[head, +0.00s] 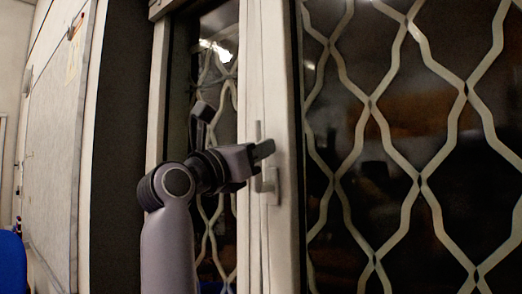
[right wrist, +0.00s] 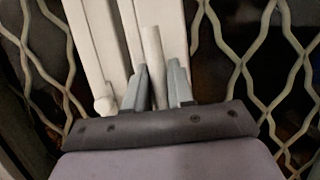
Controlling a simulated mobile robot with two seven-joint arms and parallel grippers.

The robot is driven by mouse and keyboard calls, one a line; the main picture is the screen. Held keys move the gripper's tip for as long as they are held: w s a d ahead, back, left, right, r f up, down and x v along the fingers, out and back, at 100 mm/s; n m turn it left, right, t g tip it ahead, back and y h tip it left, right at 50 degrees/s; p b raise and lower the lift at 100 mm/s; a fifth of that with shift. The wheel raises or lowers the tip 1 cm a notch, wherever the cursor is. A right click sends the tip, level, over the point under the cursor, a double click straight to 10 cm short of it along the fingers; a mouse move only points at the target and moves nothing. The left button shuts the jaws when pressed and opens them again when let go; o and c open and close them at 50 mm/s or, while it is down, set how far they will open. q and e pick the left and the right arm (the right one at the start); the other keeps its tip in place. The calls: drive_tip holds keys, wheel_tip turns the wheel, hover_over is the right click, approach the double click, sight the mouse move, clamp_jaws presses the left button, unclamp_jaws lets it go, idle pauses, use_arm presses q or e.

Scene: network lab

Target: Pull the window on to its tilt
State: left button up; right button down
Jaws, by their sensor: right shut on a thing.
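The window (head: 272,70) has a pale frame with dark glass, and stands upright in the head view. Its light handle (head: 258,129) is on the middle upright, with the lever pointing up from its base. My right gripper (head: 264,148) reaches in from the lower left and is shut on the lever. In the right wrist view the handle (right wrist: 152,45) runs between the two grey fingers of my right gripper (right wrist: 160,84). The fingers hide part of the lever. I cannot tell if the sash stands off its frame. My left gripper is not in view.
A pale diamond lattice grille (head: 373,103) shows through the glass on both sides of the upright. A whitish board (head: 52,135) hangs on the left wall. A blue object (head: 12,262), perhaps a chair, is at the lower left edge.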

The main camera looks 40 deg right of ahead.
drive_tip(key=shift+s+a+r, duration=0.15)
drive_tip(key=shift+a, duration=1.85)
drive_tip(key=c, duration=0.7)
unclamp_jaws()
drive_tip(key=shift+a, duration=0.1)
